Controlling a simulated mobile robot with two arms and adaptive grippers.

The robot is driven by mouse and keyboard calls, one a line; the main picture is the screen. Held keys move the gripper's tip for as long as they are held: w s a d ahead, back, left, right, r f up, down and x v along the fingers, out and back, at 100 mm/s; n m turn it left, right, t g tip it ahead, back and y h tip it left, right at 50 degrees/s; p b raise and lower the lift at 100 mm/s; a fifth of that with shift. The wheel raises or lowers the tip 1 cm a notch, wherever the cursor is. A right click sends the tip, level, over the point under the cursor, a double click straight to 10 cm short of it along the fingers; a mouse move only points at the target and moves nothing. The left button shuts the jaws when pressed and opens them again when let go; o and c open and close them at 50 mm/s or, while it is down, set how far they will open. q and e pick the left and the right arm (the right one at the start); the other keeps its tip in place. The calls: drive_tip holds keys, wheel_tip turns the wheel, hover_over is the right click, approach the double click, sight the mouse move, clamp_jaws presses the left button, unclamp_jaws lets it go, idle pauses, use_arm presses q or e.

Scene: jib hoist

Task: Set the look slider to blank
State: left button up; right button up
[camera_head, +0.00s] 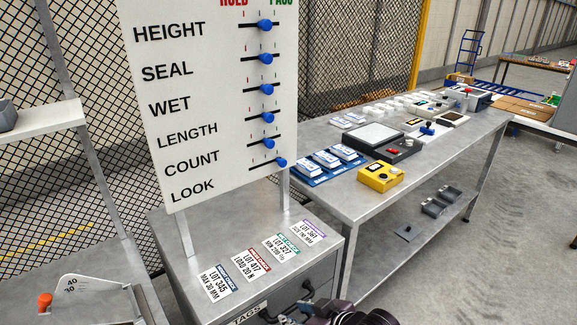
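The white board (215,110) at the upper left carries rows labelled HEIGHT, SEAL, WET, LENGTH, COUNT and LOOK. The LOOK slider's blue knob (281,162) is in the lowest row, at the right end of its slot, on the side of the green PASS heading. The other blue knobs, such as the COUNT knob (268,143), stand near the middle of their slots. My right gripper (303,313) shows only in part at the bottom edge, dark, well below the board and apart from it. Its fingers are not clear. My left gripper is out of view.
Lot tags lie on the metal cabinet (200,248) below the board. Drawer handles stick out of its front. A long metal table (335,203) at the right holds a yellow box (380,177), blue trays and a scale. Open floor lies at the right.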

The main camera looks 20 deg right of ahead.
sight(284, 162)
drive_tip(key=w+r+t, duration=0.1)
drive_tip(key=w+r, duration=0.2)
drive_tip(key=w+d+r+t+y, duration=0.1)
drive_tip(key=w+r, duration=0.2)
drive_tip(key=w, duration=0.1)
drive_tip(key=w+r+t, duration=0.1)
drive_tip(key=w+r, duration=0.2)
drive_tip(key=w, duration=0.1)
drive_tip(key=shift+w+d+r+y, duration=0.15)
drive_tip(key=shift+w+d+y, duration=0.1)
drive_tip(key=shift+d+y, duration=0.15)
drive_tip(key=w+d+r+t, duration=0.3)
drive_tip(key=w+d+r, duration=0.15)
drive_tip(key=r, duration=0.35)
drive_tip(key=w+d+r+t, duration=0.2)
drive_tip(key=w+d+r, duration=0.1)
drive_tip(key=w+r, duration=0.35)
drive_tip(key=shift+y, duration=0.4)
drive_tip(key=shift+a+r+p+x, duration=0.1)
drive_tip(key=shift+p+x, duration=0.05)
drive_tip(key=shift+x, duration=1)
drive_tip(key=shift+a+r+p+x, duration=0.1)
drive_tip(key=shift+r+x, duration=0.05)
drive_tip(key=shift+x, duration=0.95)
drive_tip(key=shift+a+r+p+x, duration=0.1)
drive_tip(key=shift+p+x, duration=0.05)
drive_tip(key=shift+x, duration=1)
drive_tip(key=shift+s, duration=0.1)
clamp_jaws()
